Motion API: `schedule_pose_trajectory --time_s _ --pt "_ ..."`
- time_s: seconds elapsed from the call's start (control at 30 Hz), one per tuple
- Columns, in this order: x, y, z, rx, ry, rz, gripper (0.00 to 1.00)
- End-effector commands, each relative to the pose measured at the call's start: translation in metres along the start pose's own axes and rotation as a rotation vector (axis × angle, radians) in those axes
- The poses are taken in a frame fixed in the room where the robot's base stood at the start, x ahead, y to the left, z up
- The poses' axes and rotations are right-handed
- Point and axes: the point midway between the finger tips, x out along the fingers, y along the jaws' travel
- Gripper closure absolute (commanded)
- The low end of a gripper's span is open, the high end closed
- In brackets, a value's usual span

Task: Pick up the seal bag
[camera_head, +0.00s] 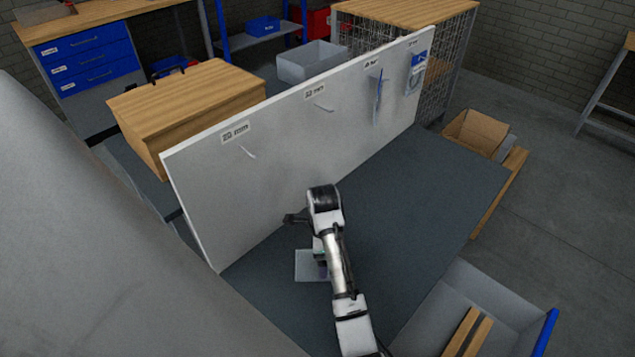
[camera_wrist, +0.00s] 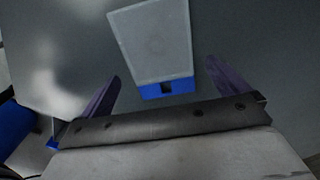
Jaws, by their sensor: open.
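The seal bag (camera_head: 306,266) is a pale, translucent rectangle lying on the dark bench top, in front of the white panel. In the wrist view the bag (camera_wrist: 152,45) shows a blue header strip with a dark hole at the end nearest my gripper. My gripper (camera_head: 321,266) points down over the bag's right part and hides some of it. In the wrist view my gripper (camera_wrist: 163,72) is open, with one purple finger on each side of the header. Nothing is held. I cannot tell the height gap between fingertips and bag.
The white panel (camera_head: 270,150) stands along the bench (camera_head: 430,190), with hooks labelled 20 mm and 22 mm bare. Bags (camera_head: 377,95) hang on the hooks farther right. A grey bin (camera_head: 485,290) and a cardboard box (camera_head: 475,135) sit at the right. The bench's right part is clear.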

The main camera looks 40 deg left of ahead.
Motion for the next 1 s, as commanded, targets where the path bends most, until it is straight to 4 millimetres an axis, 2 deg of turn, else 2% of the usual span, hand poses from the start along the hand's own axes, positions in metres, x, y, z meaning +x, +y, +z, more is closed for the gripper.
schedule_pose_trajectory --time_s 0.2,0.5,0.53,0.8,1.0 --pt "0.032 0.002 0.000 0.002 0.001 0.002 0.00" --pt "0.039 0.002 0.001 0.000 0.000 0.000 0.00" --pt "0.039 0.002 0.001 0.000 0.000 0.000 0.01" --pt "0.039 0.002 0.000 0.000 0.000 0.000 0.35" --pt "0.038 0.002 0.000 0.000 0.000 -0.001 0.35"
